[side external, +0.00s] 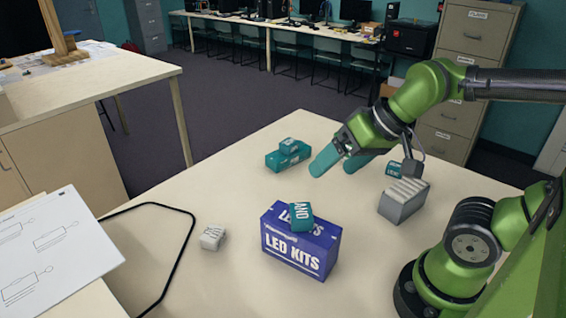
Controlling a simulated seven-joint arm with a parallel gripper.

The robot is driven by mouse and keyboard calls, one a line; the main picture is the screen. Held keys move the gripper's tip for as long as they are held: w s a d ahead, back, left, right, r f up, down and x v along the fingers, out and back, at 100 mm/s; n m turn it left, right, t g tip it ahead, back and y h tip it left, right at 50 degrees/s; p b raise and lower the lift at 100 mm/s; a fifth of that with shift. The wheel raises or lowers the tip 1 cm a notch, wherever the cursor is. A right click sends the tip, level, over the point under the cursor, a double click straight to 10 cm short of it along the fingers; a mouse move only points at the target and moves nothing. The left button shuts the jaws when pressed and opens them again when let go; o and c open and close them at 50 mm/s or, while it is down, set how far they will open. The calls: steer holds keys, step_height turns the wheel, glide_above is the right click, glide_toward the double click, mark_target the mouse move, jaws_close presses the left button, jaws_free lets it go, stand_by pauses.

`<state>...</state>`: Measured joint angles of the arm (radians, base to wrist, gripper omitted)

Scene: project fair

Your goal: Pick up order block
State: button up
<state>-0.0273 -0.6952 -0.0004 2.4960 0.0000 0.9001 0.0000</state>
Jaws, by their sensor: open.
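My gripper (339,165) is open and empty above the far middle of the table, its teal fingers spread and pointing down to the left. A teal block lettered "AND" (301,216) lies tilted on top of the blue LED KITS box (300,247), below my gripper in the picture and apart from it. A small teal block (289,145) rests on a larger teal block (287,159), left of my fingers. Another teal block (394,169) shows partly behind a grey ridged block (404,199), to the right. I cannot read which block is lettered "order".
A small white block (213,237) lies left of the box. A black cable loop (193,214) and printed sheets (50,245) lie at the left. The pale table (240,200) is bare between these things. A filing cabinet (468,38) stands behind.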

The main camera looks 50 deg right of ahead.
steer(key=w+a+f+n+g, duration=0.2)
steer(key=w+a+n+g, duration=0.3)
steer(key=w, duration=0.7)
steer(key=n+g+h, duration=0.2)
steer(key=n, duration=0.1)
glide_above(212, 233)
steer(key=f, duration=1.5)
steer(key=shift+w+f, duration=0.2)
steer(key=shift+f, duration=0.2)
steer(key=shift+s+f, duration=0.15)
steer(key=shift+f, duration=2.55)
steer(key=shift+r, duration=0.1)
steer(key=c, duration=1.1)
